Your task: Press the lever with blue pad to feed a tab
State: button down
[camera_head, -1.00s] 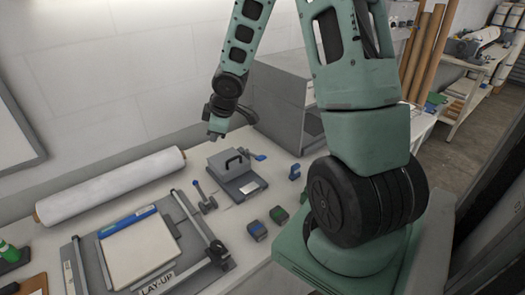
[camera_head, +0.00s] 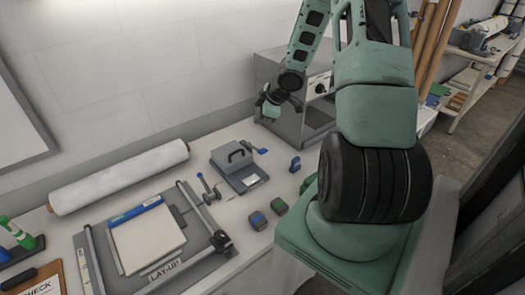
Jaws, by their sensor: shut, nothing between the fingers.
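Another lever with a blue knob (camera_head: 200,176) stands on a small stand to the left of the press. My gripper (camera_head: 269,112) is shut and empty. It appears just above the blue pad in the picture, in front of the grey cabinet, and apart from the pad. Its fingertips are small and hard to make out.
A grey cabinet (camera_head: 285,80) stands behind my gripper. A blue block (camera_head: 295,164) and two small pads, blue (camera_head: 257,221) and green (camera_head: 279,206), lie near the press. A lay-up board (camera_head: 90,262) and white roll (camera_head: 120,178) fill the left.

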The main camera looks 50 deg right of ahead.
aim_at(264, 151)
jog(key=f+b, duration=0.2)
jog(key=b, duration=0.1)
jog(key=s+f+b, duration=0.1)
jog(key=f+b, duration=0.1)
jog(key=f, duration=0.1)
jog(key=f+b, duration=0.2)
jog(key=b, duration=0.1)
jog(key=shift+s+a+f+b, duration=0.25)
jog(key=shift+s+f+b, duration=0.1)
jog(key=shift+f, duration=0.05)
jog(key=shift+s+f+b, duration=0.15)
jog(key=shift+f+b, duration=0.2)
jog(key=shift+f, duration=0.1)
dwell(1.2)
jog(key=shift+s+f, duration=0.1)
jog(key=shift+f, duration=0.2)
